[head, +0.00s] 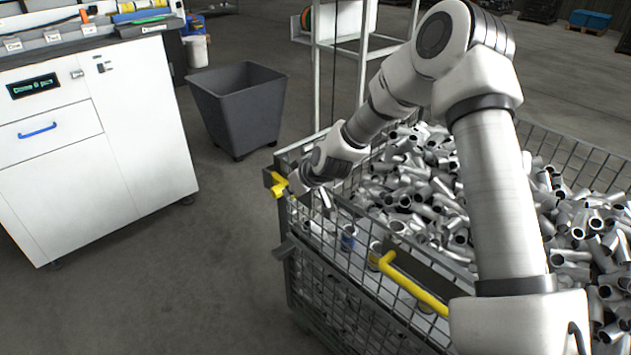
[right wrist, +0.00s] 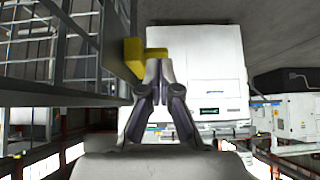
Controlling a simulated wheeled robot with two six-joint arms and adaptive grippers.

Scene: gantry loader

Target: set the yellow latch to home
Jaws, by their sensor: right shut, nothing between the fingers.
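The yellow latch (head: 278,187) sits at the near left corner post of the wire-mesh bin. It also shows in the right wrist view (right wrist: 134,55), just up and left of my fingertips. My right gripper (head: 294,184) is at the latch, on the bin side of it. In the right wrist view its fingers (right wrist: 158,68) are closed together with nothing between them. The fingertips overlap the latch's edge in that view; I cannot tell whether they touch it. My left gripper is not in view.
The mesh bin (head: 320,262) holds many metal pipe pieces (head: 420,185). A yellow handle bar (head: 412,284) runs along its near side. A grey waste bin (head: 238,108) and a white cabinet (head: 95,150) stand to the left. The floor between cabinet and mesh bin is clear.

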